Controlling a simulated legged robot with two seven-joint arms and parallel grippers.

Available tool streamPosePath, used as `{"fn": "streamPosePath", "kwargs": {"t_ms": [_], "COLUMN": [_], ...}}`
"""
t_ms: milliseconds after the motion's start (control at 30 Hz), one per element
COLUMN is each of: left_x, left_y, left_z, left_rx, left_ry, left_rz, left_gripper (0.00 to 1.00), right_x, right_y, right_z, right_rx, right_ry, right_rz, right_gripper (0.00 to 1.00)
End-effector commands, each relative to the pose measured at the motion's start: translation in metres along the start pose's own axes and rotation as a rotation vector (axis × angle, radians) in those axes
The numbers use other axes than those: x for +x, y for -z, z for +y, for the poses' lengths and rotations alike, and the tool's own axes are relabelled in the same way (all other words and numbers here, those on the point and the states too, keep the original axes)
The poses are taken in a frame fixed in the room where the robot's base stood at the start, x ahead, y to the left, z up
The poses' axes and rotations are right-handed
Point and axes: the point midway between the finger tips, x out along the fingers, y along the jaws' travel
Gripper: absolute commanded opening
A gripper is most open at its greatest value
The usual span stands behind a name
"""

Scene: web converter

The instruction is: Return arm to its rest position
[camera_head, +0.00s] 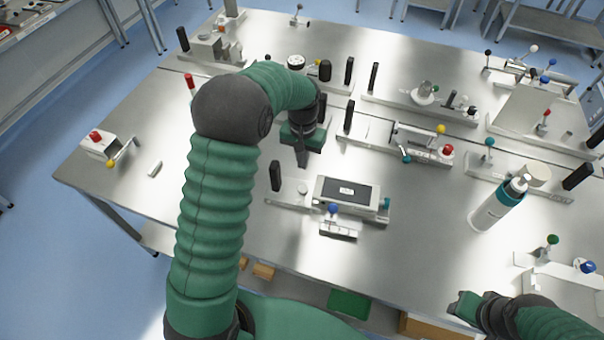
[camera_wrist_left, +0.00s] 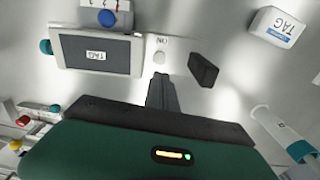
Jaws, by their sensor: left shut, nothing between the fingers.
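My left arm, in green sleeves and black joints, reaches in from the lower left of the head view. My left gripper (camera_head: 301,158) is shut and empty, with its fingers pointing down above the table. It also shows shut in the left wrist view (camera_wrist_left: 161,82). It is just behind and left of a light device with a dark labelled panel (camera_head: 347,190), apart from it as far as I can tell. My right gripper (camera_head: 465,306) is at the lower right, partly seen; its jaws are not clear.
A metal table (camera_head: 130,200) carries several fixtures with coloured knobs. A white bottle with a teal band (camera_head: 497,204) stands right of the middle. A white box with a red button (camera_head: 98,143) is at the left edge. A white tag box (camera_wrist_left: 277,27) shows in the wrist view.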

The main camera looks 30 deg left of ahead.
Motion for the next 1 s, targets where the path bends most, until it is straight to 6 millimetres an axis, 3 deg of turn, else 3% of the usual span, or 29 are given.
{"fn": "streamPosePath", "kwargs": {"t_ms": [200, 667, 767, 867, 1000], "left_x": [-0.018, -0.018, -0.011, 0.003, 0.026], "left_y": [0.001, -0.001, -0.019, -0.060, -0.131], "left_z": [-0.001, 0.001, 0.014, 0.038, 0.064], "left_rx": [0.000, 0.003, 0.031, 0.088, 0.173], "left_ry": [0.000, 0.000, -0.001, -0.004, -0.016], "left_rz": [0.001, 0.003, 0.024, 0.076, 0.162], "left_gripper": [0.00, 0.00, 0.00, 0.00, 0.00], "right_x": [0.004, 0.005, 0.015, 0.034, 0.055], "right_y": [-0.001, -0.001, -0.003, -0.008, -0.013], "right_z": [0.000, 0.000, 0.000, 0.000, 0.000], "right_rx": [0.000, 0.000, 0.000, 0.000, 0.000], "right_ry": [0.000, 0.000, 0.000, 0.000, 0.000], "right_rz": [0.001, 0.001, 0.001, 0.001, 0.000], "right_gripper": [0.36, 0.36, 0.36, 0.36, 0.36]}}
